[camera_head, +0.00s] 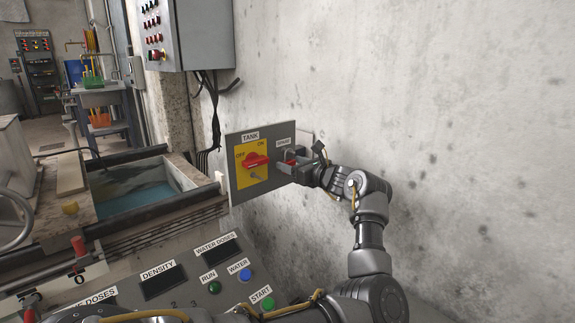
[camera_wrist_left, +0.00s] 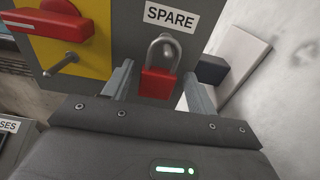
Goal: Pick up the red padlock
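The red padlock (camera_wrist_left: 157,84) hangs by its silver shackle from a peg under the SPARE label (camera_wrist_left: 171,17) on the grey panel. In the head view only a small red part of the padlock (camera_head: 291,162) shows; the gripper covers much of the rest. My left gripper (camera_head: 297,163) is at the right side of the panel. In the left wrist view its two fingers (camera_wrist_left: 158,90) stand open on either side of the padlock body, with a gap on each side.
A red TANK switch (camera_head: 256,161) on a yellow plate and a metal pin sit left of the padlock. A dark block (camera_wrist_left: 212,69) is close to the right finger. The concrete wall (camera_head: 450,110) is right of the panel; a button console (camera_head: 200,262) lies below.

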